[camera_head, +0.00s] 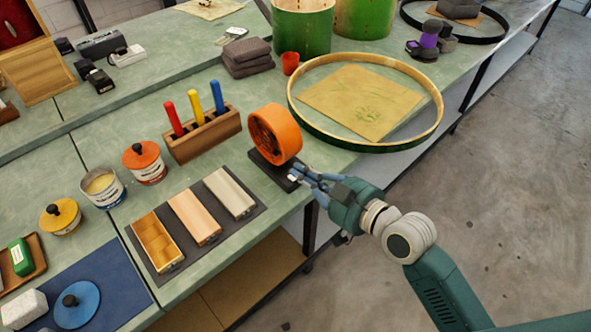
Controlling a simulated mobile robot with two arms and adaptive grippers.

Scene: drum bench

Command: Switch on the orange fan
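The orange fan (274,134) stands on a dark base (268,170) near the bench's front edge. Its round drum-shaped housing is tilted a little. A small pale part (294,175) shows at the base's right end. My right gripper (299,176) reaches in from the lower right. Its blue-grey fingers are at that end of the base, at or very near the pale part. Whether they touch it, and how wide they are apart, is too small to tell. The gripper holds nothing that I can see. My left gripper is out of view.
A large wooden hoop (437,112) around a tan sheet (360,100) lies right of the fan. A wooden rack (203,136) with coloured handles stands left. A dark mat (150,252) with wooden blocks lies in front. A red cup (290,64) stands behind.

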